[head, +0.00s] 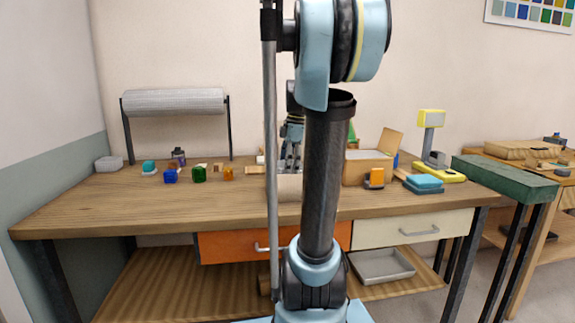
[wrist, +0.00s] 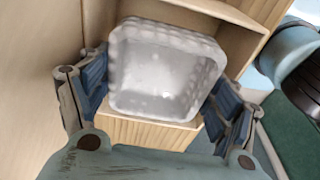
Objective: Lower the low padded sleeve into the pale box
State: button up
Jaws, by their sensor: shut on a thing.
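The low padded sleeve (wrist: 165,75) is a whitish, bumpy, bubble-walled square ring or cup with rounded corners, seen from above in the wrist view. My gripper (head: 290,165) is shut on it, with one blue-padded finger at its left side and one at its right. The sleeve is slightly tilted in the picture. Pale wooden walls of the box (wrist: 145,133) show below and beyond it; I cannot tell whether its lower edge is inside the box. In the head view a pale box front (head: 289,188) shows under my gripper, partly hidden by my arm.
An open carton (head: 366,171) stands right of my arm, with an orange block (head: 376,177) before it. A yellow scale (head: 440,173) and blue pads (head: 424,182) lie farther right. Small coloured blocks (head: 199,174) sit at left. The front left tabletop is clear.

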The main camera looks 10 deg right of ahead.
jog(key=shift+f, duration=0.9)
jog(key=shift+f, duration=0.1)
dwell(0.3)
jog(key=o, duration=0.8)
jog(key=shift+o, duration=0.2)
